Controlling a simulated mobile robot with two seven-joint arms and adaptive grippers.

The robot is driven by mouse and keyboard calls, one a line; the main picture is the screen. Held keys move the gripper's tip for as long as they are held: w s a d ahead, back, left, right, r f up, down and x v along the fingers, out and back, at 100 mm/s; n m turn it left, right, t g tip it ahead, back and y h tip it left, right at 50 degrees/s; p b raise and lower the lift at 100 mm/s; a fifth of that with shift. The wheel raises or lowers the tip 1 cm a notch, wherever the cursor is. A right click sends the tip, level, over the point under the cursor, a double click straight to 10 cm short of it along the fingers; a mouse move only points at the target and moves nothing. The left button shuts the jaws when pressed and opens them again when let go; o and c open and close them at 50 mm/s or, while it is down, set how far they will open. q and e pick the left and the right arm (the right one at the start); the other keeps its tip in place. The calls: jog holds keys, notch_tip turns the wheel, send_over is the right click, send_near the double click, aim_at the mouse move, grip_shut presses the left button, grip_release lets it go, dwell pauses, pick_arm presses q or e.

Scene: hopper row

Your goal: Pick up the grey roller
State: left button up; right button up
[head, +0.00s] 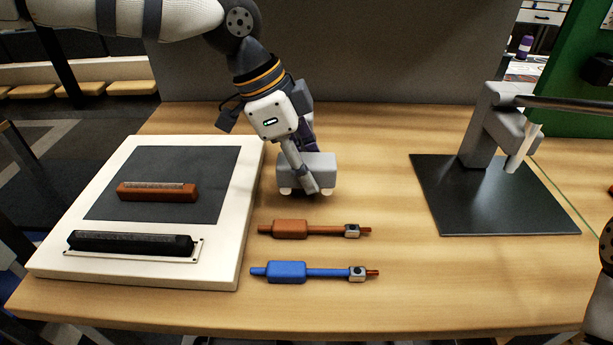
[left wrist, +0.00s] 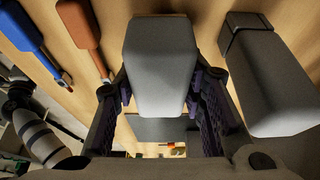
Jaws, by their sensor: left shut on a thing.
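My left gripper (head: 308,186) reaches down from the top middle of the head view and is shut on the grey roller (head: 324,164). In the head view a finger crosses the front of the roller's grey block, and small white parts show at its lower corners. In the left wrist view, the pale grey block (left wrist: 160,65) fills the space between the dark fingers (left wrist: 160,100). I cannot tell whether it touches the table. The rest of the roller is hidden. My right gripper is not in view.
An orange roller (head: 290,229) and a blue roller (head: 287,271) lie in front. A white board (head: 255,190) with an orange and a black block stands left. A grey stand (head: 485,130) on a dark mat (head: 500,215) is right.

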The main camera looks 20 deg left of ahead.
pick_arm(q)
jog(key=s+a+r+p, duration=0.2)
jog(key=s+a+r, duration=0.1)
jog(key=s+r, duration=0.7)
jog(key=s, duration=0.3)
jog(key=shift+s+a+r, duration=0.25)
jog(key=shift+s+a, duration=0.05)
jog(key=shift+s, duration=0.05)
jog(key=o, duration=0.4)
jog(key=c, duration=0.4)
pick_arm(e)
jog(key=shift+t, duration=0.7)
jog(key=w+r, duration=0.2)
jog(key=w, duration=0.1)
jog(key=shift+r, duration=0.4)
